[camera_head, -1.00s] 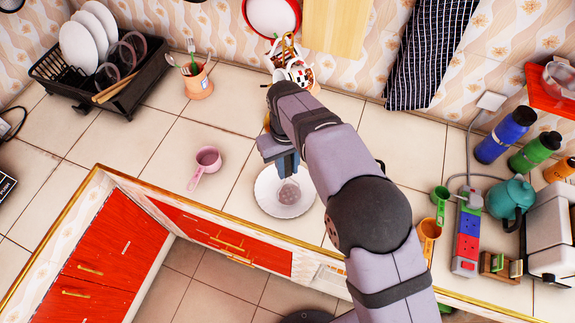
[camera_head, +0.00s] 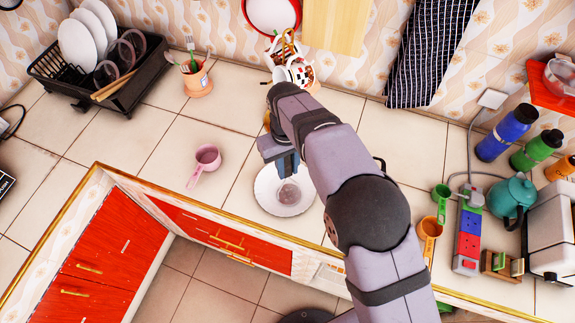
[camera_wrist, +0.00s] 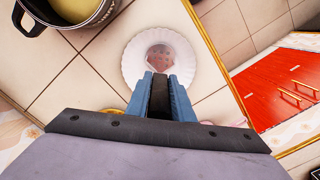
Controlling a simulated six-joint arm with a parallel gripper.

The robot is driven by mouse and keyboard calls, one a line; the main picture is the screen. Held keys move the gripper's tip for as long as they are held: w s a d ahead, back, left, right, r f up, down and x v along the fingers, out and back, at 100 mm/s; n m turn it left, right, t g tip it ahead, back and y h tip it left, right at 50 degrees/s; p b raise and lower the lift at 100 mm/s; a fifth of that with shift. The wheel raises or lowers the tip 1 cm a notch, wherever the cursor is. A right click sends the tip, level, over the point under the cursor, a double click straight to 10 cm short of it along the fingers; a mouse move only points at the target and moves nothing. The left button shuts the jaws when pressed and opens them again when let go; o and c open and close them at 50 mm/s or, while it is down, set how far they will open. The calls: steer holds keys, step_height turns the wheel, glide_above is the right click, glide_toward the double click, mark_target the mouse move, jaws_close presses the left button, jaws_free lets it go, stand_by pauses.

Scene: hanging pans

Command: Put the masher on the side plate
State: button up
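The side plate (camera_head: 268,205) is a white, scalloped dish near the counter's front edge; it also shows in the wrist view (camera_wrist: 133,70). My gripper (camera_head: 287,170) points down over it. In the wrist view my gripper (camera_wrist: 160,78) has its blue fingers close together around a dark part, which looks like the masher's handle. The masher's round, pinkish-grey head (camera_head: 288,193) shows against the middle of the plate, and in the wrist view (camera_wrist: 160,58) it lies just past the fingertips. I cannot tell whether the head touches the plate. Most of the handle is hidden.
A pink cup (camera_head: 207,158) stands left of the plate. A dish rack (camera_head: 110,90) and utensil pot (camera_head: 197,85) are further back. An orange cup (camera_head: 429,230) and power strip (camera_head: 467,235) are right.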

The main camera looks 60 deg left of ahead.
steer(key=o, duration=0.4)
steer(key=shift+o, duration=0.2)
steer(key=shift+a+r+b, duration=0.1)
steer(key=shift+r+b, duration=0.35)
steer(key=shift+r, duration=0.1)
steer(key=shift+r+b, duration=1.2)
steer(key=shift+r, duration=1.95)
steer(key=shift+f, duration=0.1)
